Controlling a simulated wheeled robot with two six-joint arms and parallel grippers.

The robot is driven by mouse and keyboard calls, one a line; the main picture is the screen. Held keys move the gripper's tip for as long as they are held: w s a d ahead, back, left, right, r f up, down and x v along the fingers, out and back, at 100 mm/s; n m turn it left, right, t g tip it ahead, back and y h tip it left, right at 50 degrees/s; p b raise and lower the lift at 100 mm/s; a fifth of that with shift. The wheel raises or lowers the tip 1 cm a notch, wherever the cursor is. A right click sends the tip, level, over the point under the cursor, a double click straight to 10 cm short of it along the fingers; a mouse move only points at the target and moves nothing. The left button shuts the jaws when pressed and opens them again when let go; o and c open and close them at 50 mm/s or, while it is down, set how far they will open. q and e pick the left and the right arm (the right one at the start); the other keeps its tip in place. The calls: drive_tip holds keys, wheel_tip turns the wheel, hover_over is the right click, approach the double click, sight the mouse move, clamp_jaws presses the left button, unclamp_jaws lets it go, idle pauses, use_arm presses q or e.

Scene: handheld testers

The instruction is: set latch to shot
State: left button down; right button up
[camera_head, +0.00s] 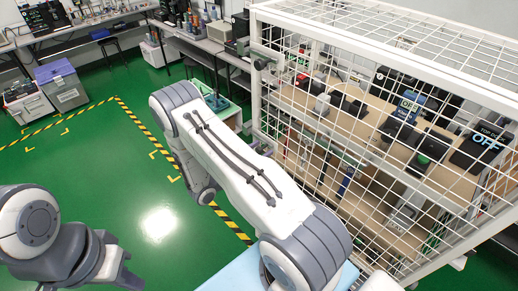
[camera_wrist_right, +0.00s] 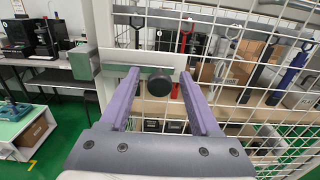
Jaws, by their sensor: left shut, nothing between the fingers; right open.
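The latch (camera_wrist_right: 85,66) is a pale metal block with a horizontal bar on the cage door's frame. My left gripper (camera_head: 127,276) is shut and empty at lower left, far from the latch.
The white wire cage (camera_head: 390,25) holds shelves (camera_head: 350,105) with several handheld testers and a sign reading OFF. A small table (camera_head: 230,112) stands left of the cage. Benches line the back wall. Green floor at left is clear, with yellow-black tape.

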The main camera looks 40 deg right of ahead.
clamp_jaws()
idle(1.4)
